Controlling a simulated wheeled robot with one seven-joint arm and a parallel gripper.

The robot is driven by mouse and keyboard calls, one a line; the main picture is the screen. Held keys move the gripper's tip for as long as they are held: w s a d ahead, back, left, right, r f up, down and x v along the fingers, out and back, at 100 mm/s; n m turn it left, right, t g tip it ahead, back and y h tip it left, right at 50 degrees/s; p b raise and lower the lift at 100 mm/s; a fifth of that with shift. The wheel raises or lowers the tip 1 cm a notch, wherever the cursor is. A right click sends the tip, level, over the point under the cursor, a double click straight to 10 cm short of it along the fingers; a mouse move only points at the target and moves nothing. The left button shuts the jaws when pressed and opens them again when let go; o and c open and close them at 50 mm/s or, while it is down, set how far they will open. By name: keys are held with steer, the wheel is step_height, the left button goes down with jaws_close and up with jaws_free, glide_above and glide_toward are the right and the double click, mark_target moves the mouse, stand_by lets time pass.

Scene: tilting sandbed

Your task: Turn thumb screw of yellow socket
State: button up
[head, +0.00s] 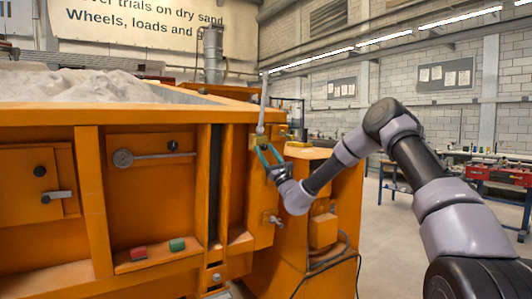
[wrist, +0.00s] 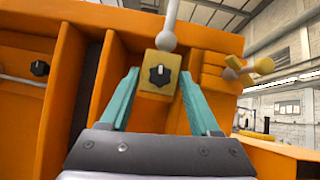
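The yellow socket (wrist: 149,91) is a small block on the orange sandbed frame, with a pale ball and rod rising from its top. Its black thumb screw (wrist: 159,76) faces me, with a white mark pointing roughly up. In the head view the socket (head: 255,142) is partly hidden behind my gripper (head: 268,154). My gripper's teal fingers (wrist: 159,82) are spread apart, one on each side of the socket in the wrist picture. Nothing is between them but the view of the socket and screw. I cannot tell whether the fingertips touch the block.
The sandbed's orange wall (head: 160,225) fills the left, with a round-ended lever (head: 124,158), and red (head: 138,252) and green (head: 177,244) blocks on a ledge. Open floor lies right, before a workbench (head: 495,160).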

steer(key=v, duration=1)
steer(key=shift+s+f, duration=0.2)
steer(key=shift+f, duration=0.05)
steer(key=shift+d, duration=0.1)
steer(key=s+a+r+n+g+y, duration=0.3)
steer(key=s+a+r+n+g, duration=0.1)
steer(key=s+n+g, duration=0.6)
steer(key=s+a+r+n+g+y, duration=0.2)
steer(key=s+a+r+n+g, duration=0.25)
steer(key=s+n+g, duration=0.55)
steer(key=s+d+f+n+g+h, duration=0.3)
steer(key=s+g+h, duration=0.1)
steer(key=s+h, duration=0.45)
steer(key=s+d+r+t+h, duration=0.2)
steer(key=s+d+t+h, duration=0.3)
steer(key=d, duration=0.6)
steer(key=s+d+r+t+h, duration=0.2)
steer(key=s+d+t+h, duration=0.3)
steer(key=d, duration=0.7)
steer(key=shift+s, duration=0.15)
